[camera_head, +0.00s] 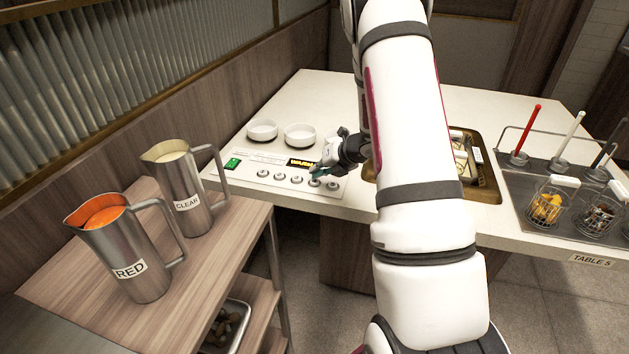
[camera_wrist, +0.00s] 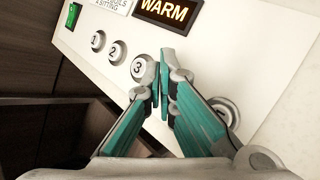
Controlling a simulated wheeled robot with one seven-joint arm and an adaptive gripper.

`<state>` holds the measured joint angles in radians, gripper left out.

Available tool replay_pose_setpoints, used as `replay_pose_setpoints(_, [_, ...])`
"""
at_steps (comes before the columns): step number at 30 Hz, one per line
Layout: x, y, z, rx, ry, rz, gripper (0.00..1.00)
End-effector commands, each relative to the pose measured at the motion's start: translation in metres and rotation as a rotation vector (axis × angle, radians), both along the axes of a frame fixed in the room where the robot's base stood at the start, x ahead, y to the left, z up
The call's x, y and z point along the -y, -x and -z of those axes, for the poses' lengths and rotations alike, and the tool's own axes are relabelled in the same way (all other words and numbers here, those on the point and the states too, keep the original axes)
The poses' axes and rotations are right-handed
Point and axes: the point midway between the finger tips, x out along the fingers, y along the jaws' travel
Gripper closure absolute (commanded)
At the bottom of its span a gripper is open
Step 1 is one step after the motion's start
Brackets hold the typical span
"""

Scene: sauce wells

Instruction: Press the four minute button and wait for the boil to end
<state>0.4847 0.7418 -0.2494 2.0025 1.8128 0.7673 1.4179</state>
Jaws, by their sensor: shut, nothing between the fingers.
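The control panel (camera_head: 245,177) on the white counter has a row of round metal buttons. A fifth button (camera_wrist: 226,109) shows partly, right of the fingers. My gripper (camera_head: 318,172) is shut and empty, its teal fingertips (camera_wrist: 164,84) over the fourth button's place. Whether they touch it I cannot tell. The display (camera_wrist: 168,12) reads WARM.
A green switch (camera_head: 232,164) is at the panel's left end. Two white bowls (camera_head: 299,135) stand behind the panel. Steel pitchers marked RED (camera_head: 143,265) and CLEAR (camera_head: 188,215) stand on the wooden side cart.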

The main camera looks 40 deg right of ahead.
Motion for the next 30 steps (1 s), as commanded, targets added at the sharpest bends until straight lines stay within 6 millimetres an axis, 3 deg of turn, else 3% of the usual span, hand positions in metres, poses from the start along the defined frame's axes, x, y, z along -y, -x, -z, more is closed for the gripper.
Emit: replay_pose_setpoints(30, [0.0000, 0.0000, 0.0086, 0.000, 0.001, -0.001, 1.00])
